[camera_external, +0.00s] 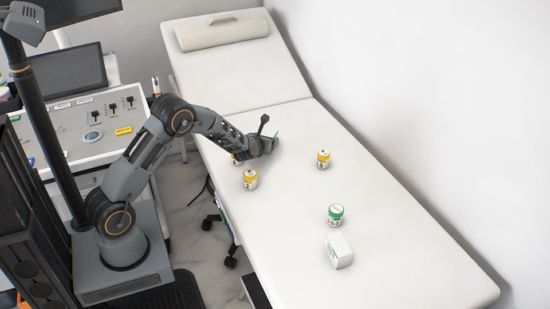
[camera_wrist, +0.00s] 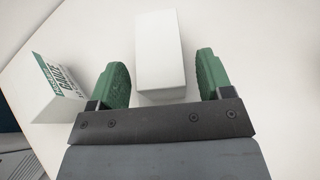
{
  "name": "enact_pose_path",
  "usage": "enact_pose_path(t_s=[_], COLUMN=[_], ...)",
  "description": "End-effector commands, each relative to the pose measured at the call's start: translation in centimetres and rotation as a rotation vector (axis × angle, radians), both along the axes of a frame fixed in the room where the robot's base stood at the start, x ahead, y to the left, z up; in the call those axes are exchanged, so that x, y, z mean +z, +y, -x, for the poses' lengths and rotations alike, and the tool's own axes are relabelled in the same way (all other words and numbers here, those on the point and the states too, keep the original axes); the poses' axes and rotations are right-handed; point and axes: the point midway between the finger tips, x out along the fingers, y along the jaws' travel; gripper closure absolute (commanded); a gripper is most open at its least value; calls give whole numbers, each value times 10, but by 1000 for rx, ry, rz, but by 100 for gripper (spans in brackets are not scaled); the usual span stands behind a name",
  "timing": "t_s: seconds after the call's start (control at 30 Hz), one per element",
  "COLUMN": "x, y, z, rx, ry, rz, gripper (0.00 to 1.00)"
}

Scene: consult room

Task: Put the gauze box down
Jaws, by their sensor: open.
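My gripper (camera_external: 271,141) is low over the white couch, left of its middle; its fingers are mostly hidden in the external view. In the wrist view my gripper (camera_wrist: 161,62) is open, its green fingers on either side of a plain white box (camera_wrist: 163,50), with a small gap showing on each side. A second white box with a green band marked GAUZE (camera_wrist: 57,88) stands left of the left finger, apart from it.
A green-lidded jar (camera_external: 335,215) stands just behind that box. Yellow-lidded jars stand at the right (camera_external: 323,159) and just below my gripper (camera_external: 250,179); another is partly hidden behind my arm. The couch (camera_external: 400,240) has free room to the right, beside a wall.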

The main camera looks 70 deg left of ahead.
Motion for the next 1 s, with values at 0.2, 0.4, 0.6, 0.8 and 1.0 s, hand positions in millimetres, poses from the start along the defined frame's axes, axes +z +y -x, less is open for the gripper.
enact_pose_path(t_s=[0.2, 0.4, 0.6, 0.8, 1.0], x=[17, 31, 40, 43, 57], y=[-28, -53, -68, -75, -75], z=[27, 51, 67, 74, 83], rx=[-3, -3, -2, -1, 69], ry=[0, -1, -1, 0, -50], rz=[0, 1, 0, 0, 44], gripper=[27, 27, 27, 27, 27])
